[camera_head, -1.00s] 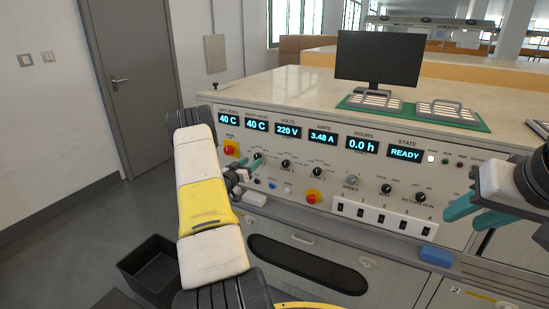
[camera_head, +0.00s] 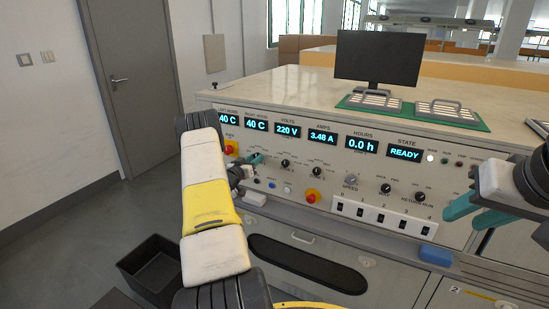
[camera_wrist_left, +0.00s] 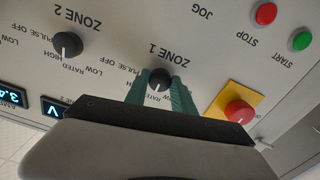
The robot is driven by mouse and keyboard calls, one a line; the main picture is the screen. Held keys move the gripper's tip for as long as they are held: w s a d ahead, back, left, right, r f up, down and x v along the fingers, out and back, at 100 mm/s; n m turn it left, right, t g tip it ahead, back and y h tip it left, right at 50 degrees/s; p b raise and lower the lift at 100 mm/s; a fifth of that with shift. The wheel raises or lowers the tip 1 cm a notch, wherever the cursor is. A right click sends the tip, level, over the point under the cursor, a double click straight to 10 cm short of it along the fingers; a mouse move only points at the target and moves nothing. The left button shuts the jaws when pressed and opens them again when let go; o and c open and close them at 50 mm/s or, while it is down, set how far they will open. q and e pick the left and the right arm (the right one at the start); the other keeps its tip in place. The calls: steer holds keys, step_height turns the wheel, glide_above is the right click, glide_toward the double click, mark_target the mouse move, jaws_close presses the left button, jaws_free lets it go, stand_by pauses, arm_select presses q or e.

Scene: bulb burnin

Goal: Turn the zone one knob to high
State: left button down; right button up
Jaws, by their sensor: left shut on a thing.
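The zone one knob (camera_wrist_left: 160,81) is a black round knob beside the upside-down "ZONE 1" label in the left wrist view. My left gripper (camera_wrist_left: 161,88) has its teal fingers on either side of this knob and is shut on it. Its printed scale is partly covered by the fingers, and I cannot read the knob's setting. In the head view my left gripper (camera_head: 254,159) reaches the panel's left part and hides the knob. My right gripper (camera_head: 463,207) is open and empty at the right, in front of the panel.
The zone two knob (camera_wrist_left: 67,44) stands beside the held knob. A red stop knob on a yellow plate (camera_wrist_left: 238,111) is on the other side. The panel (camera_head: 330,172) carries several more knobs, switches and displays; the state display (camera_head: 405,153) reads READY.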

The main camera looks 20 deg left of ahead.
arm_select(q)
steer(key=shift+m, duration=4)
steer(key=c, duration=1.1)
jaws_free()
steer(key=shift+o, duration=0.2)
steer(key=s, duration=0.8)
steer(key=shift+a, duration=0.3)
